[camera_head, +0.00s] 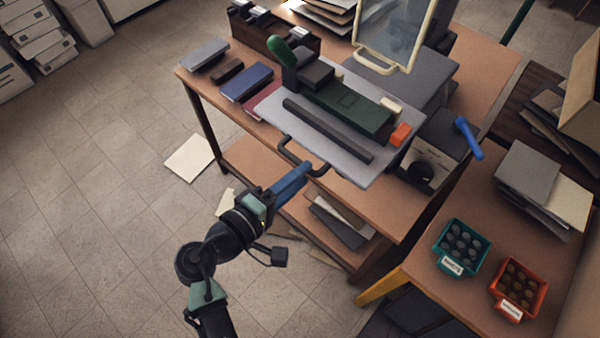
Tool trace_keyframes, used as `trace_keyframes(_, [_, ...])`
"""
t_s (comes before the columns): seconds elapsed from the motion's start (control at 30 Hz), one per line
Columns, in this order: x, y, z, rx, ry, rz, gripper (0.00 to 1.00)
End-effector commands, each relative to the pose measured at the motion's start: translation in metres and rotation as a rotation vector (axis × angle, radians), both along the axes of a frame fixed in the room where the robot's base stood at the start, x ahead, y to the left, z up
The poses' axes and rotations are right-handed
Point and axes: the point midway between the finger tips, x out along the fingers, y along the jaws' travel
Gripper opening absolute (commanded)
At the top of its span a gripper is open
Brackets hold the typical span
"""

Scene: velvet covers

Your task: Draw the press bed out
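A flat grey bed (272,112), which looks like the press bed, lies on the wooden workbench with its front edge at the bench's near side. A dark U-shaped handle (287,146) sticks out from that edge. A dark green body (345,106) with a green-knobbed lever and a long dark bar lie over the bed. My gripper (306,168) comes up from below, its blue fingers at the right part of the handle. They overlap it in the picture. I cannot tell whether they touch it or are closed around it.
A cream-framed panel (395,30) stands behind the bed. Dark, blue and red books (246,82) lie to its left. A blue-handled device (430,160) stands to its right. A teal crate (462,248) and an orange crate (518,288) stand on the right-hand table. The floor at left is mostly clear.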

Motion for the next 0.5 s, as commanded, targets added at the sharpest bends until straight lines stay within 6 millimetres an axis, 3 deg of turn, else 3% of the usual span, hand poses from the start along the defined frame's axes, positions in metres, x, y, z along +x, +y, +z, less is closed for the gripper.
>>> trace_keyframes(0.5, [-0.0011,0.0008,0.0019,0.000,-0.004,0.000,0.47])
